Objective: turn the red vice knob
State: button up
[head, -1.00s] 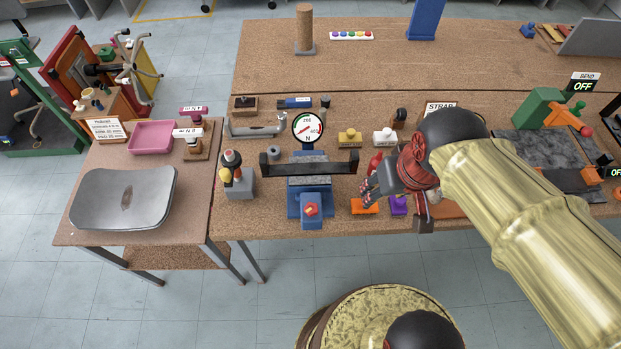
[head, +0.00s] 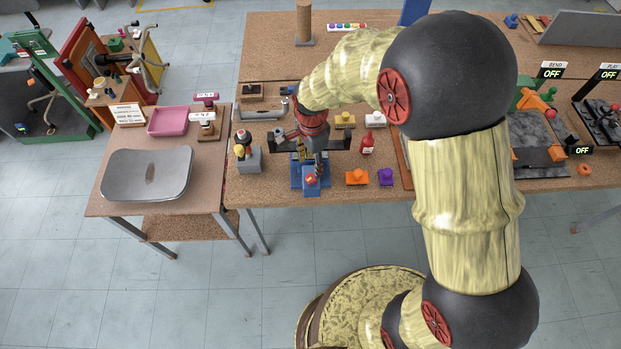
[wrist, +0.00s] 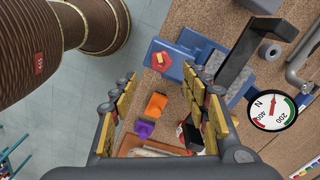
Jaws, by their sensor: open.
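The red vice knob (head: 311,181) is on the front of the blue vice (head: 297,175) at the bench's near edge. In the wrist view the red knob (wrist: 158,61) has a yellow mark across it, and the blue vice (wrist: 178,58) lies beyond my fingers. My gripper (head: 317,167) points down over the vice's front, hiding part of it. In the wrist view my gripper (wrist: 160,78) is open and empty, with the knob showing between and just past the fingertips. I cannot tell how close they are to touching it.
A red bottle (head: 367,143), an orange block (head: 357,177) and a purple block (head: 386,177) are to the right. A small figure on a grey block (head: 248,160) is left.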

aim_at(311, 177)
jog(key=shift+w+f+m, duration=0.15)
jog(key=shift+f+m, duration=0.05)
jog(key=shift+m, duration=0.3)
notch_tip(311, 177, down, 8)
jog(key=shift+r, duration=0.25)
jog(key=shift+c, duration=0.6)
jog(key=c, duration=1)
